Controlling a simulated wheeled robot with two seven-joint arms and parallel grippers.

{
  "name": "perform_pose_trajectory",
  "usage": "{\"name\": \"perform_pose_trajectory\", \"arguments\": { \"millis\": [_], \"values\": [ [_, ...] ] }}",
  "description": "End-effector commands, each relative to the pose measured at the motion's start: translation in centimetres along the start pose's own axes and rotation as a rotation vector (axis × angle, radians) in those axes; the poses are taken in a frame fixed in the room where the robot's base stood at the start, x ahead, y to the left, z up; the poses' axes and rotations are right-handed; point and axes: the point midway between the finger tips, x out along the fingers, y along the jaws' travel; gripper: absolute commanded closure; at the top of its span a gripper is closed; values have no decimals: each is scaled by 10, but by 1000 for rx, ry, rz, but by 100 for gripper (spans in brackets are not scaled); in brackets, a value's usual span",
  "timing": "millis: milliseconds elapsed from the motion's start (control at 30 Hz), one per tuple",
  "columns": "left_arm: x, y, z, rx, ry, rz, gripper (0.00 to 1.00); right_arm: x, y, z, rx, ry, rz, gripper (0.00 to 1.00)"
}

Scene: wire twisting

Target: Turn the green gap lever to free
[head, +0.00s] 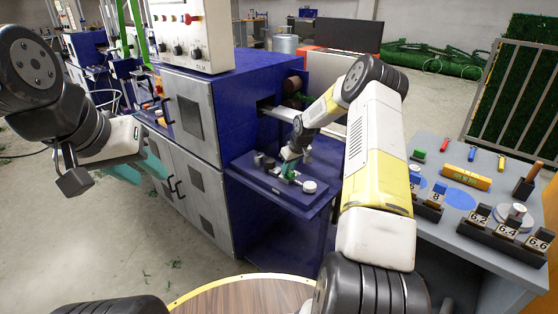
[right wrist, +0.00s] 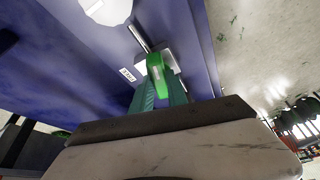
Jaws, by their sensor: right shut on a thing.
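The green gap lever (right wrist: 158,76) is a bright green handle on a pale square plate on the blue machine's shelf. In the head view the lever (head: 289,171) is small and partly covered by my right gripper. My right gripper (right wrist: 162,92) is shut on the lever, its teal fingers on both sides of it. In the head view my right gripper (head: 287,162) reaches down to the shelf. My left gripper (head: 152,168) hangs in the air left of the machine, apart from everything; its teal fingers look spread and empty.
The blue machine (head: 240,100) has a shelf (head: 262,181) with round knobs (head: 309,186) beside the lever. A white label (right wrist: 127,75) lies near the lever. A grey table (head: 450,150) with numbered blocks (head: 478,217) stands at right. A round wooden top (head: 245,298) is in front.

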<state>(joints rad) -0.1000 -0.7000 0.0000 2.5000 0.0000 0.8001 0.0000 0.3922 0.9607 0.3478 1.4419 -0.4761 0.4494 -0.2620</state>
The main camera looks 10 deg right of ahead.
Motion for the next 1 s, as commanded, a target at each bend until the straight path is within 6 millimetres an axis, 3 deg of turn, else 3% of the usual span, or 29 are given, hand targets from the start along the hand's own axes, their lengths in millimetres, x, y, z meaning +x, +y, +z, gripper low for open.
{"name": "perform_pose_trajectory", "arguments": {
  "millis": [433, 1000],
  "values": [
    [0, 0, 0, 0, 0, 0, 64, 0, 2, 0, -224, 1, -92, 100],
    [0, 0, 0, 0, 0, 0, 64, 0, 2, 0, -266, 0, -107, 100]
  ]
}}
